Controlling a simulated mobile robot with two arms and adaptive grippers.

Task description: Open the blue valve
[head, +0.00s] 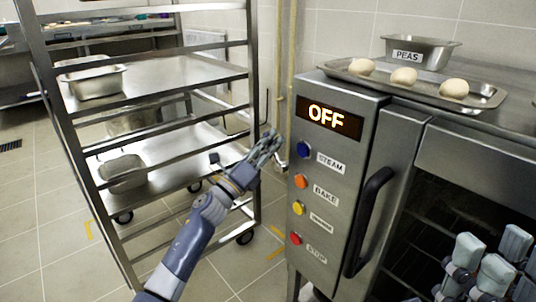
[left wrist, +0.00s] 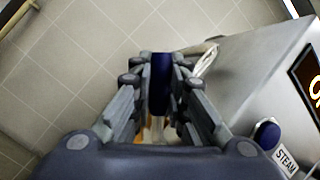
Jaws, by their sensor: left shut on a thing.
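The blue valve (left wrist: 160,85) shows in the left wrist view as a dark blue upright bar between my left fingers. My left gripper (head: 267,147) is shut on it beside the pipe, left of the oven. The same gripper (left wrist: 160,88) has its fingers on both sides of the blue bar. In the head view the fingers hide most of the valve, and I cannot tell its turn angle. My right gripper (head: 492,262) is at the lower right before the oven's dark opening, partly cut off, with its fingers apart and nothing seen between them.
The oven panel (head: 332,190) has a display reading OFF (head: 329,116) and a blue STEAM button (head: 304,150) close to my left gripper. A wheeled rack (head: 150,85) stands left. A tray (head: 478,95) with dough balls and a PEAS pan (head: 420,50) sit on top.

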